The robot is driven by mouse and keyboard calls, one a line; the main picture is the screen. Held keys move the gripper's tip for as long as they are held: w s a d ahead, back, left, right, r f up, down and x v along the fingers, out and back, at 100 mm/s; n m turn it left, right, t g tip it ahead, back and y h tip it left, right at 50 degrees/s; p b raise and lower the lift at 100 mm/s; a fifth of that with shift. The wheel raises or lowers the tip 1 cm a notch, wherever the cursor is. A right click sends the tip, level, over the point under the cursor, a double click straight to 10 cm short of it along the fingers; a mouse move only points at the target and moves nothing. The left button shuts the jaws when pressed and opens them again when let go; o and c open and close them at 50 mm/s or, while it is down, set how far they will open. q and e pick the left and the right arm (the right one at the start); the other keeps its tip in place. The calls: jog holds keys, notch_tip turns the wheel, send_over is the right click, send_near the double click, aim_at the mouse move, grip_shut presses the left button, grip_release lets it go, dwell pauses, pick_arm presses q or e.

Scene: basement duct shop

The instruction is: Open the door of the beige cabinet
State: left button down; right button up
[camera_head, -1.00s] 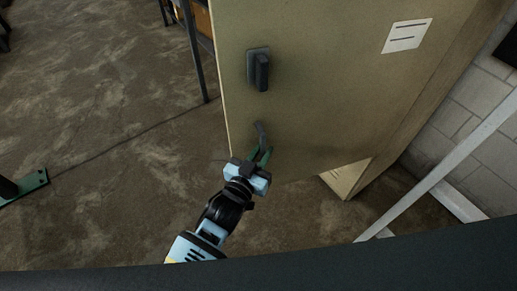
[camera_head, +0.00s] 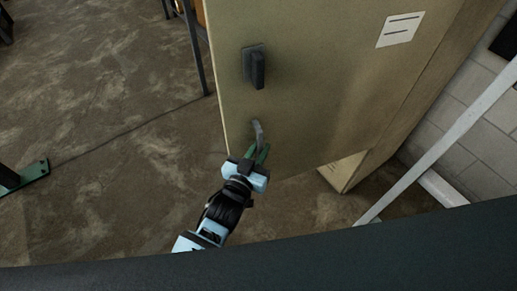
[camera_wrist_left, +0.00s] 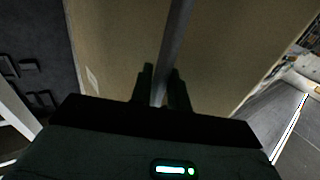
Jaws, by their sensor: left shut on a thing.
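The beige cabinet's door (camera_head: 320,95) fills the middle of the head view. It appears to stand out at an angle, with a lighter part of the cabinet body (camera_head: 343,174) showing past its bottom edge. A grey bar handle (camera_head: 257,131) is low on the door near its left edge. My left gripper (camera_head: 257,152) is shut on this handle. In the left wrist view the bar (camera_wrist_left: 174,45) runs between the two dark fingers (camera_wrist_left: 162,88), with the beige door behind it. My right gripper is not in view.
A dark latch block (camera_head: 256,68) sits on the door above the handle, and a white label (camera_head: 400,30) is at upper right. A pale rail (camera_head: 440,145) runs by the block wall at right. A green metal foot (camera_head: 25,178) stands at left.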

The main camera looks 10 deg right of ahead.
pick_arm(q)
jog(key=c, duration=1.6)
grip_release()
jog(key=shift+d+r, duration=0.2)
jog(key=shift+d, duration=0.15)
jog(key=shift+o, duration=0.8)
jog(key=shift+f, duration=0.1)
jog(key=shift+a, duration=0.1)
jog(key=shift+s+a, duration=0.15)
jog(key=shift+s, duration=0.05)
jog(key=v, duration=0.7)
jog(key=shift+s, duration=0.15)
